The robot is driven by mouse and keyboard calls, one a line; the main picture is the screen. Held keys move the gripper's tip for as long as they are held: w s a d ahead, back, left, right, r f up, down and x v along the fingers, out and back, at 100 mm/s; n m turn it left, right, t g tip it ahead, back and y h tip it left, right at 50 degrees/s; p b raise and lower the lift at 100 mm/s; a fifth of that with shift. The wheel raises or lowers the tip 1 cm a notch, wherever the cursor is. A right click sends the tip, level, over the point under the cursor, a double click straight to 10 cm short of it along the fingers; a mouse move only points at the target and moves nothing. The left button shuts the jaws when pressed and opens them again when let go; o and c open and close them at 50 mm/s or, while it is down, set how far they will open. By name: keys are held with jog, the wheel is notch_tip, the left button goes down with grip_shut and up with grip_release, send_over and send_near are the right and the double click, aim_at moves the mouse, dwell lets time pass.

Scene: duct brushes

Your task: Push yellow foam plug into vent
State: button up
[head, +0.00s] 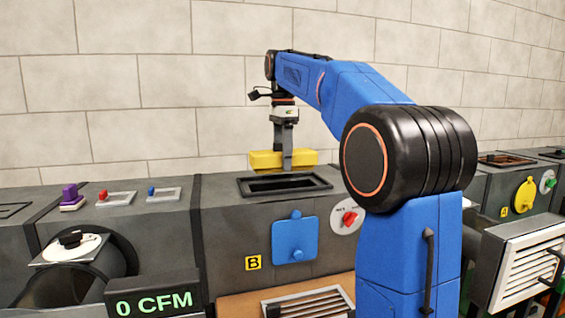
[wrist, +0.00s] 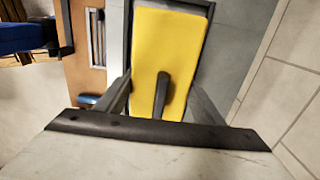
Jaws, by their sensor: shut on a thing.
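The yellow foam plug (head: 265,160) is a long block held level in the head view. It also fills the top middle of the wrist view (wrist: 168,50). My gripper (head: 286,160) is shut on the plug near its middle, pointing down; it shows in the wrist view too (wrist: 155,95). The vent (head: 284,185) is a dark rectangular slot with a raised black frame on top of the grey duct section marked B. The plug is above and slightly behind the slot in the head view, apart from it as far as I can tell.
A blue square cover (head: 295,239) and a red knob (head: 349,218) are on the duct's front. A display (head: 153,302) reads 0 CFM. A louvred grille (head: 527,262) stands at right.

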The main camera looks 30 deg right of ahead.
jog(key=shift+r, duration=0.4)
jog(key=shift+f, duration=0.1)
jog(key=shift+f, duration=1)
jog(key=shift+f, duration=0.15)
jog(key=shift+f, duration=0.15)
